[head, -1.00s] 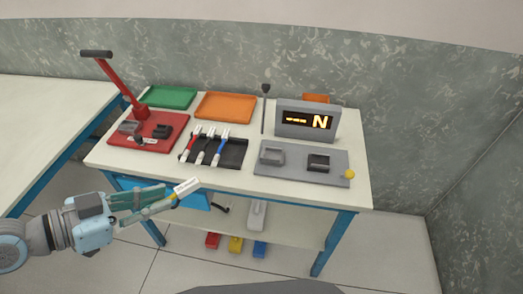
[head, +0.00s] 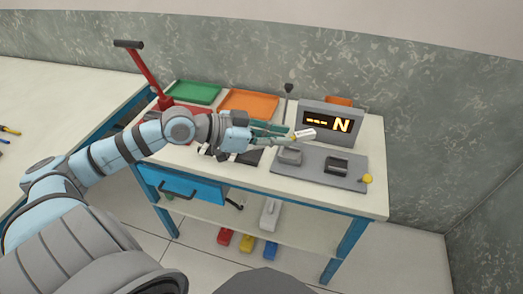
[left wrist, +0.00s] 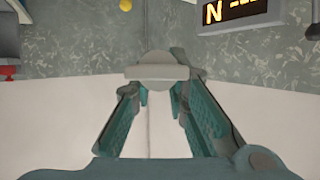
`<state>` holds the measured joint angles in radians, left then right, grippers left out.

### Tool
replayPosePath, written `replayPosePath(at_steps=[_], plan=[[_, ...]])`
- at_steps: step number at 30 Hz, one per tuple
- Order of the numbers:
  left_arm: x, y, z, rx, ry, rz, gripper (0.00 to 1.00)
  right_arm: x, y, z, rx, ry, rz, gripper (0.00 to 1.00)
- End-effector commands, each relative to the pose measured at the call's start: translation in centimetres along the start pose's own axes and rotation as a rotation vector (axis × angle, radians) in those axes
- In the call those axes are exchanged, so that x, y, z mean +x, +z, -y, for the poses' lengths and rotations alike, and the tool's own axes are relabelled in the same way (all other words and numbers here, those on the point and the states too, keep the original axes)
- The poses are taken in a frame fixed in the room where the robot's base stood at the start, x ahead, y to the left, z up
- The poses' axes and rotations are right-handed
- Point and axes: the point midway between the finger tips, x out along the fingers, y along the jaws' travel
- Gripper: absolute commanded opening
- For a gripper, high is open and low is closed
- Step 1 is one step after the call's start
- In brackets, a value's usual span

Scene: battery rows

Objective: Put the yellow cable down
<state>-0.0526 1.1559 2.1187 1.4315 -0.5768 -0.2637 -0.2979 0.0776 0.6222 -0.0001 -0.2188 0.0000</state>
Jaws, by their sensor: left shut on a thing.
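The yellow cable (head: 297,137) shows as a small yellow bit with a white connector end (head: 306,134). My left gripper (head: 289,135) is shut on it and holds it above the workbench, left of the lit display. The cable's white end is in front of the display's left side in the head view. In the left wrist view a pale bar (left wrist: 165,73), probably the connector, lies across the fingertips (left wrist: 162,98). The black cable holder (head: 246,157) is largely hidden behind my left arm. My right gripper is not in view.
Green (head: 193,93) and orange (head: 250,102) trays lie at the back, beside a red-handled lever (head: 146,75). A blue drawer (head: 183,185) is below.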

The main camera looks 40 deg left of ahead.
Motion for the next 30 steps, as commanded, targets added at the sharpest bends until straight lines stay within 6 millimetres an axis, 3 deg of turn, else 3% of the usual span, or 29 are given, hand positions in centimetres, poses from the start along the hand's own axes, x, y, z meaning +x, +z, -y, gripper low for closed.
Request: replayPosePath(at_steps=[3, 6, 10, 14, 17, 24, 30], plan=[[0.5, 0.0, 7.3, -0.079, -0.187, -0.01, 0.0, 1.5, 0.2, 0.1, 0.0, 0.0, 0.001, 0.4], [0.1, 0.0, 12.8, -0.147, -0.341, -0.01, 0.0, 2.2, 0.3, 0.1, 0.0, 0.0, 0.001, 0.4], [-0.6, 0.1, 17.2, -0.207, -0.482, -0.006, 0.0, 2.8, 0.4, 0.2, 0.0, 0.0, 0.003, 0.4], [-0.7, 1.0, 19.0, -0.232, -0.543, -0.003, 0.0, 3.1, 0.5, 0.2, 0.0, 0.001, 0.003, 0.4], [0.2, 3.5, 19.1, -0.235, -0.548, 0.001, 0.0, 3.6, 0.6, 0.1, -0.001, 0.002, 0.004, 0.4], [3.8, 12.1, 18.9, -0.235, -0.546, 0.0, 0.0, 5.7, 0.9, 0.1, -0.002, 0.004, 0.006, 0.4], [5.2, 15.2, 19.0, -0.229, -0.546, -0.002, 0.0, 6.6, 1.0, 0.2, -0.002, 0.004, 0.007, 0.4]])
